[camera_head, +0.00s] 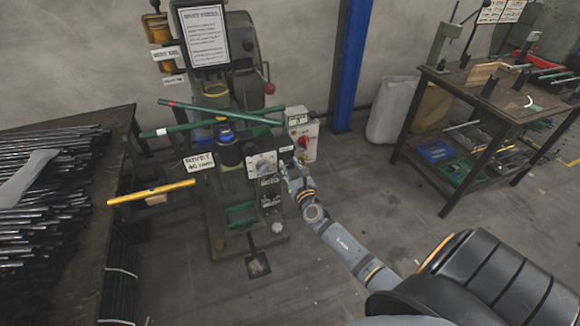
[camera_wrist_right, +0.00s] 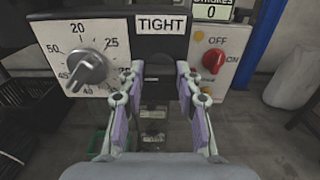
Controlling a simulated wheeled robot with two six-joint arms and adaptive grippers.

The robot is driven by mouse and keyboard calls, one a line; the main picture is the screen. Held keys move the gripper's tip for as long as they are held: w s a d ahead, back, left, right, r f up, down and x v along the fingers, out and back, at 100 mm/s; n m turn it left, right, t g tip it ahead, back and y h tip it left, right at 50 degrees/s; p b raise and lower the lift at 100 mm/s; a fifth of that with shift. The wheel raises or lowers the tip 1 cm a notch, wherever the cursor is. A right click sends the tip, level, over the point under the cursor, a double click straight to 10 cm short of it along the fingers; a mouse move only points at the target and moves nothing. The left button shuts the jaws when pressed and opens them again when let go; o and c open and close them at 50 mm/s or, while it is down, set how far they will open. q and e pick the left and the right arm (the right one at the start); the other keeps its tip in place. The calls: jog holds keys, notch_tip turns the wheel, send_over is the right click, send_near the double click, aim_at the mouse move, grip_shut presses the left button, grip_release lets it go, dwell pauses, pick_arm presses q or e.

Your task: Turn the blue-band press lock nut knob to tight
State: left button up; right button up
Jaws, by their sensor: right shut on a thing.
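The press with the blue band (camera_head: 227,136) stands left of centre in the head view. A white dial (camera_head: 262,164) is on its front. It shows large in the wrist view with a grey pointer knob (camera_wrist_right: 88,70). Right of it is a TIGHT label (camera_wrist_right: 161,24). My right gripper (camera_head: 287,165) is at the press, just right of the dial. In the wrist view my right fingers (camera_wrist_right: 160,75) stand apart below the label, closed on the dark lock nut knob (camera_wrist_right: 160,60). The knob's outline and turn are hard to make out. My left gripper is out of view.
A switch box (camera_head: 304,135) with a red OFF/ON switch (camera_wrist_right: 214,60) stands right of the press. A yellow bar (camera_head: 150,193) and green bars (camera_head: 215,122) stick out from the press. Rods lie on a table (camera_head: 118,125) at left. A workbench (camera_head: 470,95) is at right, with open floor before it.

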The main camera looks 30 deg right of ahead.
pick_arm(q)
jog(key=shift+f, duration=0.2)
pick_arm(e)
jog(key=shift+f, duration=0.1)
jog(key=m+b, duration=0.7)
jog(key=m, duration=0.7)
jog(key=shift+m+b, duration=0.3)
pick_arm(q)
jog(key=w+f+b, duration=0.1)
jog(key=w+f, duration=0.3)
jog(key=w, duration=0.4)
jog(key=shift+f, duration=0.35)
pick_arm(e)
jog(key=shift+m, duration=1.7)
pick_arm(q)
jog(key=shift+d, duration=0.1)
pick_arm(e)
jog(key=o, duration=1.2)
jog(key=shift+c, duration=0.2)
